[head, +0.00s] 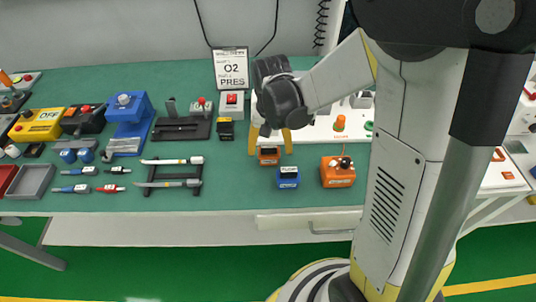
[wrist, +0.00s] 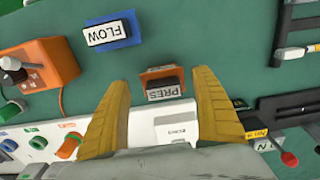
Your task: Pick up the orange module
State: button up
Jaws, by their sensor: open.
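A small orange module (head: 268,161) with a dark top sits on the green bench mat in the head view. In the wrist view the orange module (wrist: 148,76) carries a white PRES label and lies between my fingertips, with gaps on both sides. My gripper (head: 270,150) points down over it with its yellow fingers spread, one to each side. In the wrist view my gripper (wrist: 163,80) is open and holds nothing. I cannot tell how far the fingertips are above the mat.
A larger orange box (head: 338,174) with a knob and a cable stands to the right. A white panel (head: 325,128) with knobs is behind. A black rack (head: 174,178) lies left; bare mat separates them.

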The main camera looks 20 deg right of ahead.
aim_at(269, 156)
jog(key=f+b, duration=0.1)
jog(key=f, duration=0.1)
jog(key=w+f+b, duration=0.1)
jog(key=f, duration=0.2)
jog(key=shift+w+f+b, duration=0.1)
jog(key=shift+b, duration=0.3)
jog(key=c, duration=1.1)
jog(key=shift+c, duration=0.2)
